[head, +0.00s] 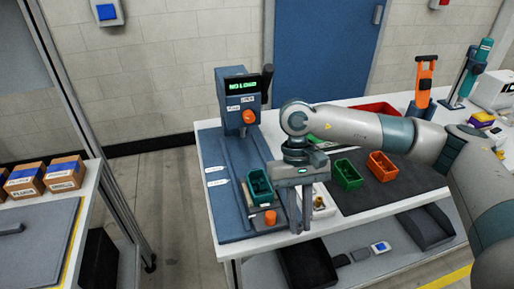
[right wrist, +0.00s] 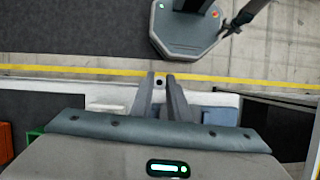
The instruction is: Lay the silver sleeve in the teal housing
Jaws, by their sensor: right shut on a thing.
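The teal housing (head: 260,187) is an open-topped box on the blue press fixture, just left of my right gripper (head: 298,224) in the head view. That gripper points down beside the housing, apart from it. In the right wrist view its fingers (right wrist: 166,82) are close together on a small grey piece with a dark hole, which looks like the end of the silver sleeve (right wrist: 159,82). Most of the sleeve is hidden by the fingers, and its tilt cannot be told. My left gripper is out of view.
The press (head: 237,100) stands behind the housing, with an orange knob (head: 270,217) in front. A green bin (head: 347,174) and an orange bin (head: 382,166) stand on the dark mat to the right. A white tray (head: 325,204) with small parts sits close right of the gripper.

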